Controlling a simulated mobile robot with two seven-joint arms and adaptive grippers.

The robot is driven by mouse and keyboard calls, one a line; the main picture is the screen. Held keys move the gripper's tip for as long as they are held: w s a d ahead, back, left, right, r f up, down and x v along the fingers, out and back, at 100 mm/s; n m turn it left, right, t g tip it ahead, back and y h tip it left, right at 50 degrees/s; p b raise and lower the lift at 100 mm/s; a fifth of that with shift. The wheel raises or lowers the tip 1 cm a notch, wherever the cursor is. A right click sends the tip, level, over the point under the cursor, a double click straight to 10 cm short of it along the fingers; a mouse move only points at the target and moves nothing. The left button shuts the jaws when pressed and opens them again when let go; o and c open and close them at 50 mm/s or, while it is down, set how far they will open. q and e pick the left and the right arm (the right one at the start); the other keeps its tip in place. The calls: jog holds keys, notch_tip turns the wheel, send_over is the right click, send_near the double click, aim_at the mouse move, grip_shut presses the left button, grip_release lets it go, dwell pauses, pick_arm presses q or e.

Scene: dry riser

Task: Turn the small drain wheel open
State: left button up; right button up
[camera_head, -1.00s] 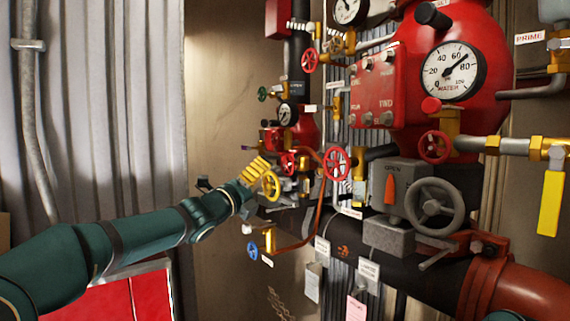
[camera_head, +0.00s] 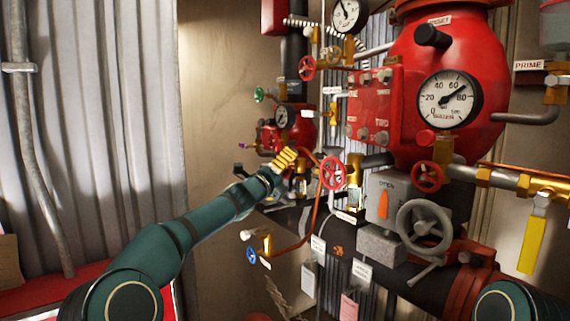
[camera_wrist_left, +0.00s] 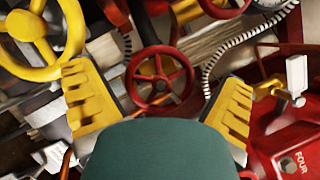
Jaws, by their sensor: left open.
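In the left wrist view a small red wheel (camera_wrist_left: 160,78) with spokes lies between the yellow fingers of my left gripper (camera_wrist_left: 157,90), beyond their tips. The fingers are apart, and I see no contact. A yellow wheel (camera_wrist_left: 45,42) is at the upper left there, beside the left finger. In the head view my left gripper (camera_head: 286,158) is at the small pipework, left of a red wheel (camera_head: 333,173). A small blue wheel (camera_head: 252,255) is low, below the gripper. I cannot read which wheel is the drain. My right gripper is out of view.
A large red valve body (camera_head: 450,60) with a gauge (camera_head: 448,99) stands right. A grey handwheel (camera_head: 424,227) sits below it. A copper pipe (camera_head: 314,215) and a black pipe (camera_head: 400,262) run near the gripper.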

pick_arm(q)
jog(key=shift+w, duration=0.1)
jog(key=c, duration=1.2)
jog(key=shift+d+f+n+y, duration=0.1)
jog(key=shift+n+y, duration=0.2)
jog(key=shift+n, duration=0.3)
jog(key=shift+n+g+y, duration=0.4)
jog(key=shift+n+y, duration=0.2)
jog(key=shift+n, duration=1.2)
jog(key=shift+n+g, duration=0.4)
jog(key=shift+n, duration=0.6)
jog(key=shift+n+y, duration=0.3)
jog(key=o, duration=1.2)
